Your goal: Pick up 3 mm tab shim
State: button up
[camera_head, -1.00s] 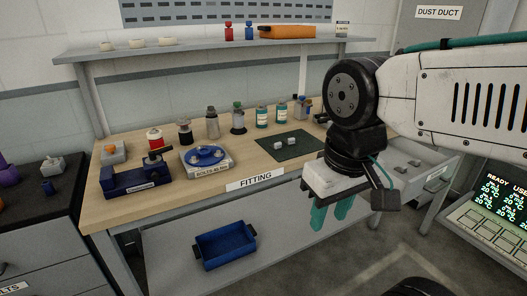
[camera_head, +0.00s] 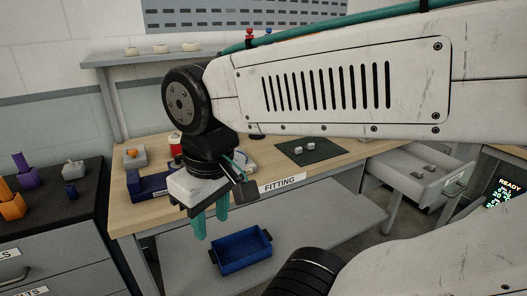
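My gripper (camera_head: 211,216) has two teal fingers pointing down with a gap between them, and nothing shows in the gap. It hangs in front of the left part of the fitting bench (camera_head: 128,219). I cannot tell which piece is the 3 mm tab shim; no label for it is readable. Small grey pieces (camera_head: 312,147) lie on a dark green mat (camera_head: 325,157) on the bench. More small grey pieces (camera_head: 429,167) lie in the open drawer (camera_head: 398,181) at the right. A grey piece (camera_head: 73,169) stands on the dark cabinet at the left.
A blue bin (camera_head: 241,252) sits on the bench's lower shelf (camera_head: 318,225). A blue fixture (camera_head: 147,184) stands at the bench's left end. The dark cabinet (camera_head: 60,228) carries orange and purple parts. My arm hides much of the bench's back.

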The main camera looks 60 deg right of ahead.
aim_at(298, 150)
jog(key=z, duration=0.3)
jog(key=i, duration=0.9)
jog(key=z, duration=0.75)
